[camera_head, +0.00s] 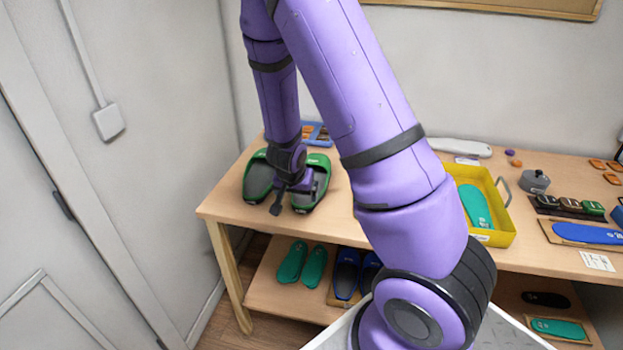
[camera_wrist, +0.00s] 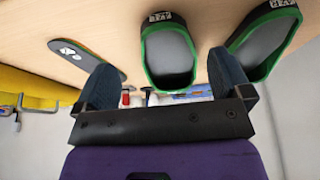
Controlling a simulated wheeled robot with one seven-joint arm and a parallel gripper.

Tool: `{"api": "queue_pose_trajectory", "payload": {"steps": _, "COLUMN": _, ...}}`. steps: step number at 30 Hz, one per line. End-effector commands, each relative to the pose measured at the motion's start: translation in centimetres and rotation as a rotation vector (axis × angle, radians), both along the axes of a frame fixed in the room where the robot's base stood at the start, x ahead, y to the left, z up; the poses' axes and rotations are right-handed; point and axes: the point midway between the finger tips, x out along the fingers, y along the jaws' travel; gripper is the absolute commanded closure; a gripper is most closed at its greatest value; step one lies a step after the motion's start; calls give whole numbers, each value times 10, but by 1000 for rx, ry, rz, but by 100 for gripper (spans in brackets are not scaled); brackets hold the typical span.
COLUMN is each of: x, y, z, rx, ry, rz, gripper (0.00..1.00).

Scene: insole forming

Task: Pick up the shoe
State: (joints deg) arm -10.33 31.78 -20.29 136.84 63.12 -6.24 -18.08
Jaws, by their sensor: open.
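Two green-rimmed shoes with dark grey insides stand side by side at the left end of the wooden table: a left shoe (camera_head: 256,182) and a right shoe (camera_head: 321,168). My gripper (camera_head: 290,194) is low over them, partly covering the right shoe. In the wrist view, my open gripper (camera_wrist: 166,88) has its two dark fingers wide apart with nothing held between them. One shoe (camera_wrist: 168,58) shows beyond the gap between the fingers. The other shoe (camera_wrist: 262,48) is by the right-hand finger. Whether a finger touches a shoe is unclear.
A dark insole-shaped piece (camera_wrist: 86,60) lies beside the shoes in the wrist view. A yellow tray (camera_head: 499,237) with a teal insole (camera_head: 474,206) stands right of my arm. A blue tray (camera_head: 319,134) is behind the shoes. Teal insoles (camera_head: 292,262) lie on the lower shelf. A wall is at left.

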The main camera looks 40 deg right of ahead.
Motion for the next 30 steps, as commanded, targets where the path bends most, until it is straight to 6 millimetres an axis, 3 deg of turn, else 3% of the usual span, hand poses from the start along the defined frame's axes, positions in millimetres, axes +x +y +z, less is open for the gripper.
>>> {"api": "queue_pose_trajectory", "payload": {"steps": 12, "x": 7, "y": -9, "z": -26, "rx": 2, "ry": -1, "rz": -1, "gripper": 3}}
{"api": "queue_pose_trajectory", "payload": {"steps": 22, "x": 10, "y": -12, "z": -36, "rx": 2, "ry": -1, "rz": -1, "gripper": 3}}
{"api": "queue_pose_trajectory", "payload": {"steps": 30, "x": 18, "y": -21, "z": -62, "rx": 5, "ry": -1, "rz": -2, "gripper": 3}}
